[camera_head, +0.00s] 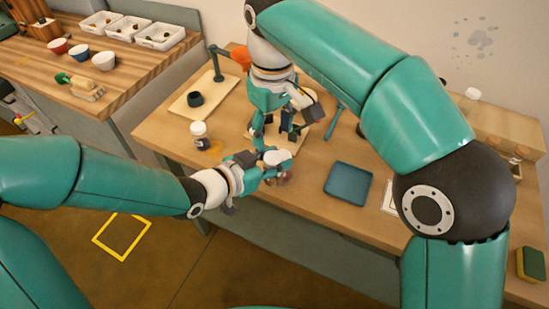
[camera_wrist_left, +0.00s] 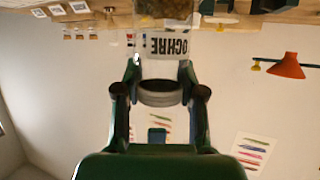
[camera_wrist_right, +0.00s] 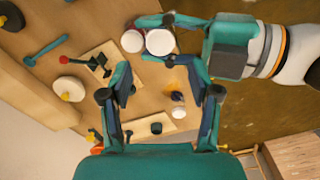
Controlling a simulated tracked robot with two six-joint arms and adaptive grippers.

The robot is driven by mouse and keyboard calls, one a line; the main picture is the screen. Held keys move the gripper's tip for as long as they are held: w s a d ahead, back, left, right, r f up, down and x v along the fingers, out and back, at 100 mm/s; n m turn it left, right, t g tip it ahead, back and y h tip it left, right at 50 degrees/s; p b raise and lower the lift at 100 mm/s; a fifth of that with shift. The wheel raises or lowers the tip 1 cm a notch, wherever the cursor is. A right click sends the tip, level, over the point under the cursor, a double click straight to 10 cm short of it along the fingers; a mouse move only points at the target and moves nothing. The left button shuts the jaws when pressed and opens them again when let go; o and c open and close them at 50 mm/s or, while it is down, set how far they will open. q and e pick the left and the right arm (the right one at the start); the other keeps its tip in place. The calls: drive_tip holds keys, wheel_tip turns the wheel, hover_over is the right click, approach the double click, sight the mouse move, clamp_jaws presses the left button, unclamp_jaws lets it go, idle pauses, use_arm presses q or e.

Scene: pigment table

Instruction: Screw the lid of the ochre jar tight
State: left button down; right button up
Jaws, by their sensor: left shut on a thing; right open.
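A blue tray (camera_head: 348,184) lies right of the grippers. Another white-lidded jar (camera_head: 199,132) stands left, by an ochre patch. Behind are a board (camera_head: 222,88) with a dark cup (camera_head: 195,99) and an orange lamp (camera_head: 240,57). A blue tool (camera_head: 334,121) lies further right.

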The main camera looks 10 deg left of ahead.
sight(273, 157)
wheel_tip(273, 157, down, 7)
drive_tip(key=shift+f, duration=0.15)
idle(0.4)
drive_tip(key=c, duration=1.1)
drive_tip(key=o, duration=1.2)
drive_tip(key=shift+c, duration=0.2)
drive_tip(key=shift+r, duration=2.25)
drive_tip(key=o, duration=0.6)
